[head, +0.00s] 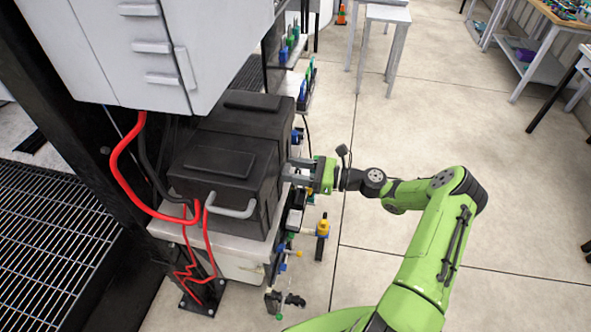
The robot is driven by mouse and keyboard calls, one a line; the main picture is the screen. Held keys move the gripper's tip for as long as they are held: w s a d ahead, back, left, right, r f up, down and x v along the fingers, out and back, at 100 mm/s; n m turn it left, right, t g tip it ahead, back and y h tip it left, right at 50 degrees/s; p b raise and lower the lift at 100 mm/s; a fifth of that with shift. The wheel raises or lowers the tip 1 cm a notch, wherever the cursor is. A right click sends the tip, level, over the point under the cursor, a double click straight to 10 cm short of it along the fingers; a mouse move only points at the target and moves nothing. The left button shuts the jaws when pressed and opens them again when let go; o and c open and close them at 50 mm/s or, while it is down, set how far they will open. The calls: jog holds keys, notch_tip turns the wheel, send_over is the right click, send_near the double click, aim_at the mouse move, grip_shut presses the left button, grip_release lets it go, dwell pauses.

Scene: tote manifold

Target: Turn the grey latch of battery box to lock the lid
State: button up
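The black battery box (266,178) stands on a pale ledge, with its dark lid (220,161) down on top. A grey U-shaped bar (232,208), which may be the grey latch, sticks out from its front face near the lid edge. My gripper (290,171) is at the right side of the box, level with its upper part, pointing left. Its two grey fingers look spread apart, close to the box wall. I cannot tell whether they touch the box or whether a latch part lies between them. The grey bar is apart from my gripper.
A second black box (250,112) stands behind. A grey cabinet (155,55) hangs above left. Red cables (122,178) loop down in front of the box. Small coloured fittings (322,228) line the ledge's right side below my gripper.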

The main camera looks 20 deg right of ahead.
jog(key=c, duration=0.4)
jog(key=n+b, duration=0.2)
jog(key=n, duration=0.6)
jog(key=shift+s+a+f, duration=0.1)
jog(key=shift+s, duration=0.05)
jog(key=shift+s+f+n+b, duration=0.15)
jog(key=shift+n+b, duration=1.05)
jog(key=shift+n, duration=1.3)
jog(key=shift+w+f+n+b, duration=0.1)
jog(key=shift+n+b, duration=1.1)
jog(key=shift+n, duration=1.3)
jog(key=shift+o, duration=0.2)
